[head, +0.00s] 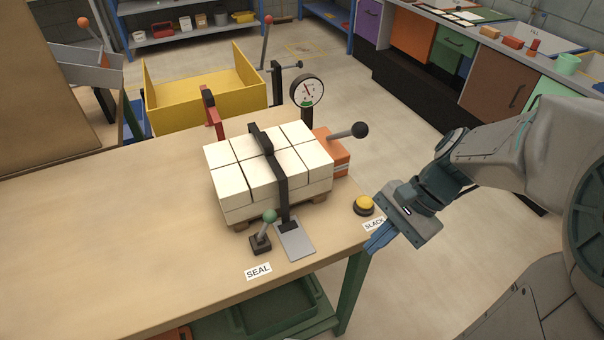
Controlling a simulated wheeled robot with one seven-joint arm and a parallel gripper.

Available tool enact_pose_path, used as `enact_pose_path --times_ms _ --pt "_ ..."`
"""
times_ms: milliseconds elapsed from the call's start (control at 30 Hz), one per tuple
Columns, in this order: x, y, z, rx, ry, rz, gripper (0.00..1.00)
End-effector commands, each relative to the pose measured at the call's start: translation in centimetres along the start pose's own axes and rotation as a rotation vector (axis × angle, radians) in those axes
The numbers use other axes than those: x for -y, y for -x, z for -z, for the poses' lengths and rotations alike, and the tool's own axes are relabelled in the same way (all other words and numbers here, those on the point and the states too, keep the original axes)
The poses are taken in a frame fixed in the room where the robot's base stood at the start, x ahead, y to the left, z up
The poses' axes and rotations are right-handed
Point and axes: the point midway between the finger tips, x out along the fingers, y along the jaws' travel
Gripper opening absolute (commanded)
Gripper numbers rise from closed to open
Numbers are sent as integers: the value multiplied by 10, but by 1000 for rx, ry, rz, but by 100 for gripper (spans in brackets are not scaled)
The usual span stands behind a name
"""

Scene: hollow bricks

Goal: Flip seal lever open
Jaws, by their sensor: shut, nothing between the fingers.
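The seal lever (265,230) stands on the workbench near its front edge, with a green ball knob on a short grey stem and a dark base. The stem leans slightly right of upright. A white SEAL label (258,271) lies in front of it. Beside it a grey plate (295,241) lies at the foot of a black strap (272,165) that runs over a stack of white bricks (230,180). My gripper (378,240) is shut and empty at the bench's right corner, right of the lever and apart from it, by the SLACK label (374,224).
A yellow button (364,205) sits between the bricks and my gripper. Behind the bricks are an orange block with a black-knobbed lever (347,131), a round gauge (307,91) and a red clamp (212,113). The bench's left part (90,240) is clear.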

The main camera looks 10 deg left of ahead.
Motion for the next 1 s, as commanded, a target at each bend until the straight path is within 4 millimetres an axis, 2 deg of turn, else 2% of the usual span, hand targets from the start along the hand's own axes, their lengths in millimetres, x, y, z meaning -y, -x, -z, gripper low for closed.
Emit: enact_pose_path --times_ms 200,500,700,1000 --pt "28 -16 12 282 -307 95 0" --pt "64 -18 38 608 -626 200 0" --pt "74 -16 48 704 -710 232 0" --pt "75 -15 49 717 -722 237 0"
